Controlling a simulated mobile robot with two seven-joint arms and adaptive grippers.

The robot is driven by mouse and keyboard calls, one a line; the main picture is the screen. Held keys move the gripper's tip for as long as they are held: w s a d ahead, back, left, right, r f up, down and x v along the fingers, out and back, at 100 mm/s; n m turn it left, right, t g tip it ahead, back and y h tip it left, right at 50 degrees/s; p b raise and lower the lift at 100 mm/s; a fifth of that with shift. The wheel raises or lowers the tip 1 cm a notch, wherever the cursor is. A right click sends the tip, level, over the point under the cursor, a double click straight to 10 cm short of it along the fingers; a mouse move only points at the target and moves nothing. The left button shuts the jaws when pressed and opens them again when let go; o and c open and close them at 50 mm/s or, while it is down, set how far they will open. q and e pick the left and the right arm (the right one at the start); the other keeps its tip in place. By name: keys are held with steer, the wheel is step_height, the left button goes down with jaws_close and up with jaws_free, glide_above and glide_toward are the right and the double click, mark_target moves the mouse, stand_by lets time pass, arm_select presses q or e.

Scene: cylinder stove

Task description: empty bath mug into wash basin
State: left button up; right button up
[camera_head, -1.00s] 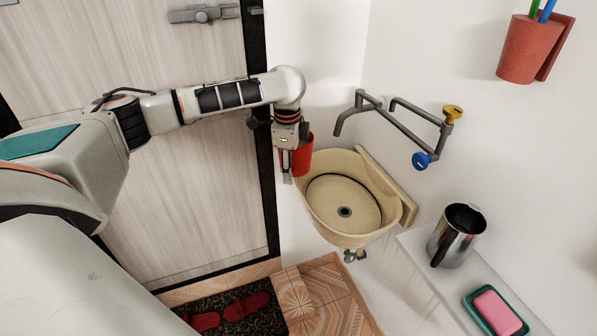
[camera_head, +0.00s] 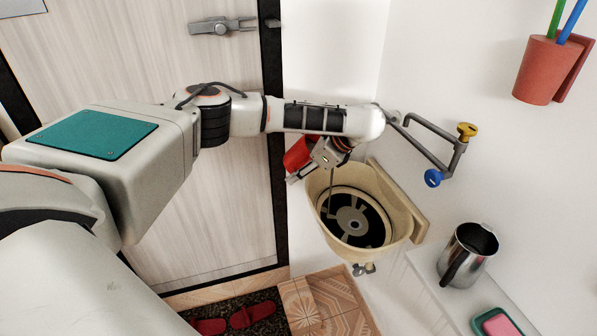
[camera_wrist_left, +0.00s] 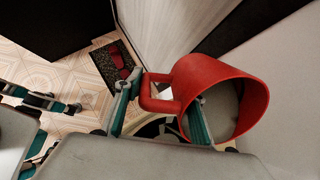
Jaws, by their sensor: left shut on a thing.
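The red bath mug (camera_head: 298,154) is tilted over the left rim of the cream wash basin (camera_head: 410,212) in the head view. My left gripper (camera_head: 316,162) is shut on the mug, just above that rim. In the left wrist view the red mug (camera_wrist_left: 225,75) shows a grey inside, and its handle lies between the fingers of the gripper (camera_wrist_left: 162,95). Whether water is in the mug cannot be told. A thin grey line runs down from the gripper into the basin; I cannot tell what it is. The basin floor shows black with pale spokes around the drain.
A grey tap (camera_head: 430,150) with yellow and blue knobs is on the wall beside the basin. A steel pitcher (camera_head: 465,258) and a soap dish (camera_head: 497,322) stand on a ledge at the lower right. Red slippers (camera_head: 252,314) lie on the dark doormat below.

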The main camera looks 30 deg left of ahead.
arm_select(q)
steer(key=y, duration=0.2)
steer(key=d+f+g+y+b, duration=0.1)
steer(key=y, duration=0.2)
steer(key=f+y+b, duration=0.1)
steer(key=y, duration=0.1)
steer(key=shift+w+d+f+g+y, duration=0.2)
steer(key=shift+d+g+y, duration=0.1)
steer(key=shift+g+y, duration=0.1)
steer(key=shift+d+f+y+b, duration=0.15)
steer(key=shift+y+b, duration=0.15)
steer(key=shift+b, duration=0.25)
steer(key=y+b, duration=0.1)
steer(key=d+r+y+b, duration=0.1)
steer(key=b, duration=0.1)
steer(key=y+b, duration=0.1)
steer(key=b, duration=0.1)
steer(key=shift+w+d+r+m+g, duration=0.2)
steer(key=shift+w+m+g, duration=0.1)
steer(key=shift+m, duration=0.1)
arm_select(e)
step_height(320, 180, down, 6)
steer(key=a, duration=0.1)
steer(key=shift+w+a+y, duration=0.25)
steer(key=shift+a+y, duration=0.05)
steer(key=shift+a, duration=0.1)
